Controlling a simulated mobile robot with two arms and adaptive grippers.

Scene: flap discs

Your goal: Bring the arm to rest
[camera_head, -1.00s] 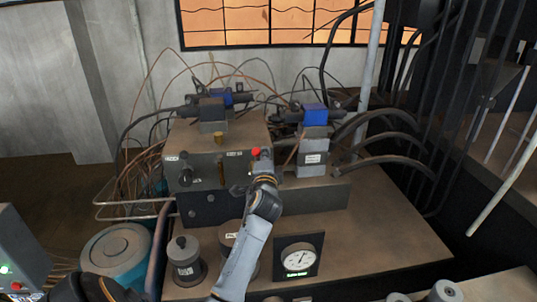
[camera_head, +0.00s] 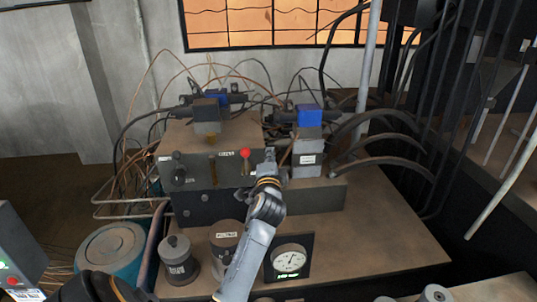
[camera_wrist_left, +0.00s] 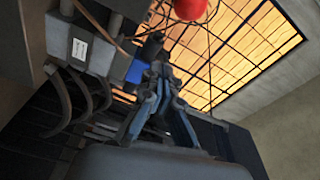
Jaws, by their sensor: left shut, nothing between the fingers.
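My left gripper (camera_head: 270,156) is shut and empty in the head view. It stands in front of the hydraulic block, just right of a red ball knob (camera_head: 245,154) on a lever, and looks apart from it. In the left wrist view my left gripper (camera_wrist_left: 158,72) points up toward the window, with the red knob (camera_wrist_left: 189,8) at the top edge. My left arm reaches up from the lower left over the bench. My right gripper is not in view.
The metal block (camera_head: 205,150) carries valves with blue coils (camera_head: 308,115) and many hoses. A round dial gauge (camera_head: 289,259) and dark cylinders (camera_head: 178,262) stand at the front. A control box (camera_head: 18,255) is at the left. The bench top (camera_head: 375,225) is clear at the right.

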